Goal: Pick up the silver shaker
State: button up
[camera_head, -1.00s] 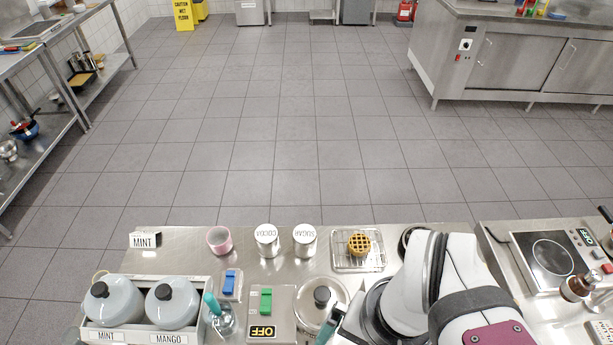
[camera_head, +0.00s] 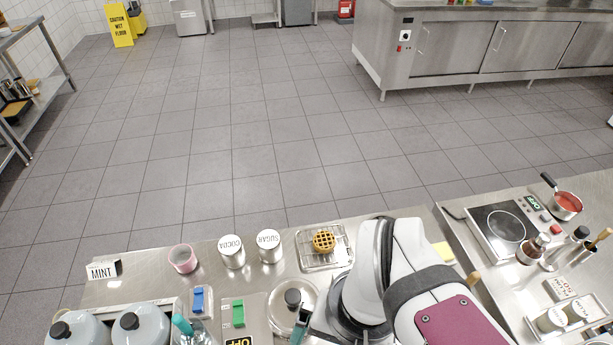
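Two silver cylindrical containers with pale lettered tops stand upright side by side on the steel counter: one marked COCOA (camera_head: 231,252) and one marked SUGAR (camera_head: 269,247). I cannot tell which of these is the silver shaker. My white arm rises at the lower middle, bent toward the camera, well left of the brown bottle and right of the two lettered containers. My gripper is not recognisable in this view.
A waffle on a wire rack (camera_head: 312,262), a lidded pot (camera_head: 292,306) and a pink cup (camera_head: 183,259) stand left of my arm. Grey jars (camera_head: 140,325) fill the front left. A hob (camera_head: 500,228), red-filled saucepan (camera_head: 565,206) and jar tray (camera_head: 556,332) are on the right.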

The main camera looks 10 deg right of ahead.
jog(key=m+h, duration=0.2)
jog(key=m, duration=0.2)
send_over(268, 239)
jog(key=d, duration=0.1)
notch_tip(268, 239, down, 4)
jog(key=f, duration=1.1)
jog(key=a+f, duration=0.1)
jog(key=f, duration=0.4)
jog(key=shift+f, duration=0.3)
jog(key=c, duration=1.5)
